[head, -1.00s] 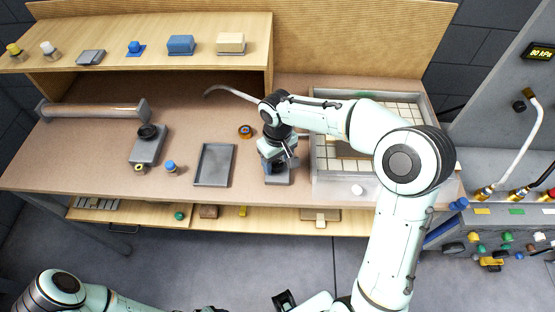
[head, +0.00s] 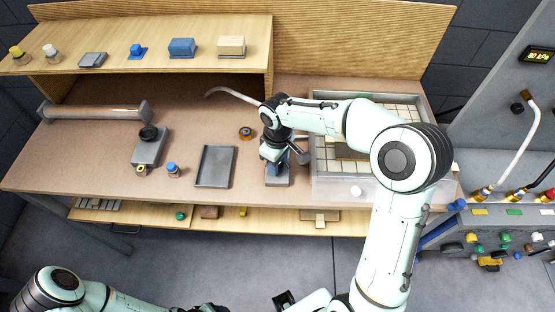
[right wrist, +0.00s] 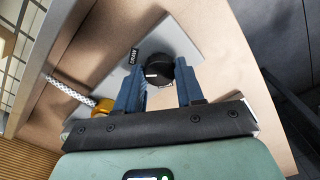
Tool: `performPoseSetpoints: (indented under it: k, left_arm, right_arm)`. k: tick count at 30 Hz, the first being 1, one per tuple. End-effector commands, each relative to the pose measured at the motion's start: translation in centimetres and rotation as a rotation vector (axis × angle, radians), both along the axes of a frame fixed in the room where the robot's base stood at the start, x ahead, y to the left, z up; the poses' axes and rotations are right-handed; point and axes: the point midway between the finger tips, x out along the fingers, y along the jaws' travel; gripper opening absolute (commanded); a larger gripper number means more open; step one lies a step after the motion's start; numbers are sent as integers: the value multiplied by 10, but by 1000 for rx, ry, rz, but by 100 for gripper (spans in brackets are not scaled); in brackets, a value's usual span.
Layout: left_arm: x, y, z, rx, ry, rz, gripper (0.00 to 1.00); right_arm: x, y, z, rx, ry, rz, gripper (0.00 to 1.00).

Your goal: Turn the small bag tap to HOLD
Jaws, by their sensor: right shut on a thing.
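The small bag tap is a grey block (head: 277,182) with a round black knob (right wrist: 158,68). It stands on the bench, left of the framed bed. The right wrist view shows a DRAW label beside the knob and a small white mark on the knob. My right gripper (right wrist: 158,77) is shut on the knob, one blue finger on each side. In the head view my right gripper (head: 277,163) hides the knob. No HOLD label is visible.
A similar block with a black knob (head: 148,150) stands further left. The framed bed (head: 315,190) is close on the right. A pale hose (head: 232,92) runs behind.

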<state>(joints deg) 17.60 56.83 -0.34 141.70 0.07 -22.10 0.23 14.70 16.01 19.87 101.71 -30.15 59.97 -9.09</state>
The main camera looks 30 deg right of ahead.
Motion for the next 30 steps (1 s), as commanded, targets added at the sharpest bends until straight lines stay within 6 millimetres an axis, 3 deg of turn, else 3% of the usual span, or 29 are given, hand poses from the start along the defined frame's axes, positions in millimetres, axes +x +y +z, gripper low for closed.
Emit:
performPoseSetpoints:
  k: [15, 30]
  left_arm:
    - [15, 0, 20, 0, -17, 0, 60]
    - [21, 0, 27, 0, -24, -1, 60]
  right_arm:
    - [0, 0, 1, -1, 1, 462, 7]
    - [0, 0, 0, -2, 0, 676, 7]
